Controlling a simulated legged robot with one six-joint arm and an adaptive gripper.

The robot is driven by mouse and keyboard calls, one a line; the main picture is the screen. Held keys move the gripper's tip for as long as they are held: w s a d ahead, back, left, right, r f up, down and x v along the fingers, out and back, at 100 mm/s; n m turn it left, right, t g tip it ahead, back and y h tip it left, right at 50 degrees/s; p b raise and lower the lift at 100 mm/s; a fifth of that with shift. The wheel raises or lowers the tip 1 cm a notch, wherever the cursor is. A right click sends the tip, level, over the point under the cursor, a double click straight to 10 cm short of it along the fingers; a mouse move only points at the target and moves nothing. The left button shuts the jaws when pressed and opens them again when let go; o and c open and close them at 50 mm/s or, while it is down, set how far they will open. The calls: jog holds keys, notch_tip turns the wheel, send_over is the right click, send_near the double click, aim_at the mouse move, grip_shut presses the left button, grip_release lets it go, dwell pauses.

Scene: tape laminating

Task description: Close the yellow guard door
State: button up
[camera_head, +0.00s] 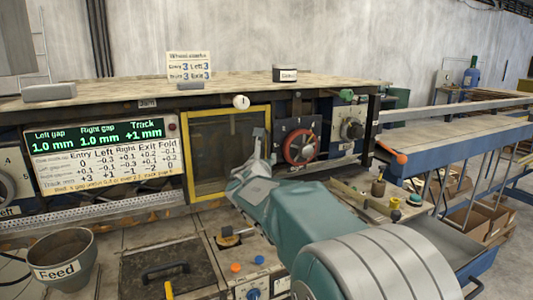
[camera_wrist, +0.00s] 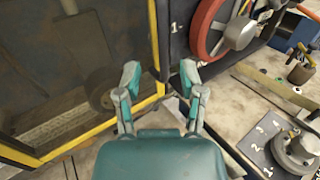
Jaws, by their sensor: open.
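The yellow guard door (camera_head: 214,150) is a yellow rectangular frame around a dark see-through panel, in the machine's front, left of centre in the head view. In the wrist view the door (camera_wrist: 65,60) fills the left side, with its yellow upright and lower bar close to the fingers. I cannot tell how far it stands from shut. My gripper (camera_wrist: 160,80) is open and empty, its two fingers spread near the frame's lower right corner. In the head view my gripper (camera_head: 259,150) overlaps the door's right edge; contact cannot be told.
A red handwheel (camera_head: 300,146) sits on a dark panel just right of the door. A green readout and settings board (camera_head: 100,150) is left of it. Below are a Feed bucket (camera_head: 62,262) and a bench with knobs and small tools. A blue-framed table (camera_head: 460,140) stands right.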

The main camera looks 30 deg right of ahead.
jog(key=v, duration=0.6)
dwell(0.3)
jog(key=s+a+f+m+g+y, duration=0.1)
jog(key=s+f+m+g, duration=0.3)
jog(key=s+m, duration=0.5)
jog(key=s+f+m+g+y, duration=0.1)
jog(key=s+f+m+g, duration=0.25)
jog(key=s+m, duration=0.55)
jog(key=s+a+f+m+g+y, duration=0.1)
jog(key=s+a+f+m+y, duration=0.7)
jog(key=s+a, duration=0.4)
jog(key=a+f+m, duration=0.1)
jog(key=m, duration=0.1)
jog(key=shift+s+m+y, duration=0.3)
jog(key=shift+s+m, duration=0.1)
jog(key=shift+g, duration=0.25)
